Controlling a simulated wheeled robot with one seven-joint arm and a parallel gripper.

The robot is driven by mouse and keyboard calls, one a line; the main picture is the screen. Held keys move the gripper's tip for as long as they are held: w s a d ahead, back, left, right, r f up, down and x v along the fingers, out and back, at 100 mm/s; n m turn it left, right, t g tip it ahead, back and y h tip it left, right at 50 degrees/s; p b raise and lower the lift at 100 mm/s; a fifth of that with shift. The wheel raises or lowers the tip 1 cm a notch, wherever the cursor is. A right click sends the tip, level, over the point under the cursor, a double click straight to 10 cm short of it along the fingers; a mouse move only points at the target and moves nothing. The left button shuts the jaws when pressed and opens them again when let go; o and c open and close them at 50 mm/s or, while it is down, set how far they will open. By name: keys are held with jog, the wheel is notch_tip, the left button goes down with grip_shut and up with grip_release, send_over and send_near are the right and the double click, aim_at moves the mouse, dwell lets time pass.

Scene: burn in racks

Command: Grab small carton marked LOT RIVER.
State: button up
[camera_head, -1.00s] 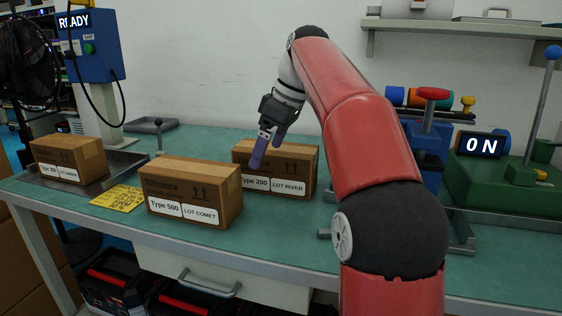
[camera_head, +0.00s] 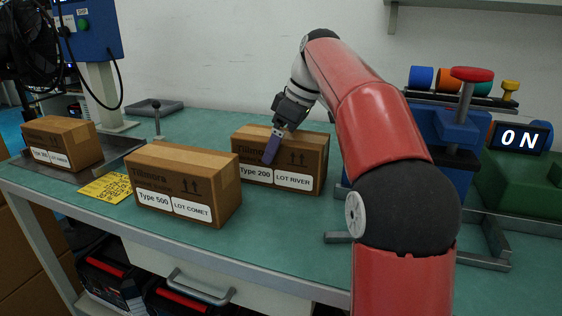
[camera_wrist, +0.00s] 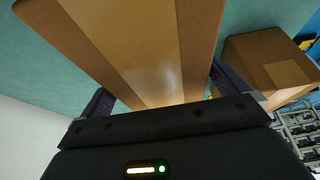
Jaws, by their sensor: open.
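The small carton marked LOT RIVER (camera_head: 285,160), also labelled Type 200, stands upright on the green bench top behind the LOT COMET carton. My gripper (camera_head: 271,148) is at this carton, with one finger showing in front of its labelled face. In the wrist view, the carton (camera_wrist: 150,50) fills the middle, its tape strip running between the two dark fingers of my gripper (camera_wrist: 165,95). The fingers are apart, one on each side of the carton. Whether they touch it cannot be told. The far finger is hidden in the head view.
The LOT COMET carton (camera_head: 183,187) stands close in front to the left. Another carton (camera_head: 61,143) sits on a metal tray farther left. A yellow sheet (camera_head: 106,188) lies between. A blue and red device (camera_head: 455,135) and a lit ON display (camera_head: 520,138) stand right.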

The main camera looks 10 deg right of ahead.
jog(key=shift+x, duration=0.95)
jog(key=shift+r, duration=0.1)
jog(key=shift+c, duration=0.3)
jog(key=c, duration=1.5)
